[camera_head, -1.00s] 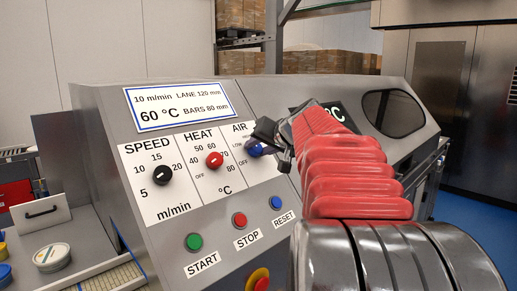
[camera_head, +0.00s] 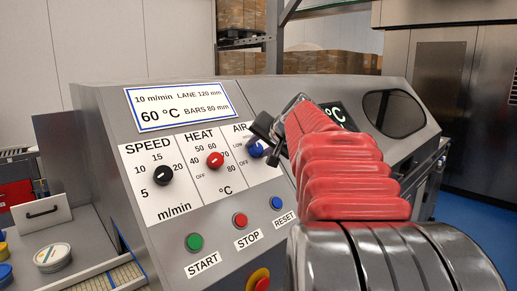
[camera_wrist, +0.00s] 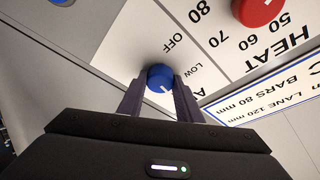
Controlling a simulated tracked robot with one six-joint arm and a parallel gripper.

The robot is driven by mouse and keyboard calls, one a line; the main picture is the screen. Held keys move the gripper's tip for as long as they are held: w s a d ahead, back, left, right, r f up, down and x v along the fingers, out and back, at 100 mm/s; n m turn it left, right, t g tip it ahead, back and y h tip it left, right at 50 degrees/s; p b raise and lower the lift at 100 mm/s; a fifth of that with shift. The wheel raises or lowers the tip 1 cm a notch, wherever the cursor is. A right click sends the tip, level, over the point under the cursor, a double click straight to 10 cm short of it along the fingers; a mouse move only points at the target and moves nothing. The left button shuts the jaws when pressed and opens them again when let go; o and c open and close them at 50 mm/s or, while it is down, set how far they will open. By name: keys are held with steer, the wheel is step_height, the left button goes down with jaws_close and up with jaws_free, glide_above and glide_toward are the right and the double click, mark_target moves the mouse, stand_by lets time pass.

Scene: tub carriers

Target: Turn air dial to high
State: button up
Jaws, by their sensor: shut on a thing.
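The blue air dial (camera_head: 257,149) is on the sloped control panel (camera_head: 150,222), under the AIR label. It also shows in the wrist view (camera_wrist: 160,78), with a white pointer line on its face and the words OFF and LOW beside it. My gripper (camera_head: 266,138) is at the dial in the head view. In the wrist view my gripper (camera_wrist: 160,92) has one finger on each side of the dial and is shut on it. The high mark is partly hidden by my gripper and hard to read.
The red heat dial (camera_head: 215,160) and black speed dial (camera_head: 164,175) sit left of the air dial. Green start (camera_head: 194,241), red stop (camera_head: 240,220) and blue reset (camera_head: 276,203) buttons are below.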

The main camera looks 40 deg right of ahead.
steer(key=o, duration=1)
steer(key=shift+o, duration=0.2)
steer(key=v, duration=1.3)
steer(key=shift+s, duration=0.4)
steer(key=shift+r, duration=0.1)
steer(key=w+a+f+n+y, duration=0.2)
steer(key=a+f+n+y, duration=0.15)
steer(key=a, duration=0.65)
steer(key=w+a+f+n+y, duration=0.2)
steer(key=a+n, duration=0.2)
steer(key=a, duration=0.6)
steer(key=s+a+f+g, duration=0.1)
steer(key=s+a+f, duration=0.1)
steer(key=a+f, duration=0.1)
steer(key=s+a+f+n+g, duration=0.1)
steer(key=s+a+f, duration=0.1)
steer(key=f, duration=0.3)
steer(key=s+a+f+n+g, duration=0.1)
steer(key=s+a+f+g, duration=0.1)
steer(key=s+a+f, duration=0.1)
steer(key=shift+a+f+h, duration=0.25)
steer(key=shift+a+f, duration=0.45)
steer(key=shift+f, duration=0.35)
steer(key=s+a+f+n+g+h, duration=0.1)
steer(key=s+a+f+n+g, duration=0.1)
steer(key=s+f, duration=0.7)
step_height(320, 180, down, 4)
steer(key=shift+s+a+f+n, duration=0.15)
steer(key=shift+s+a+n, duration=0.25)
steer(key=shift+a, duration=0.6)
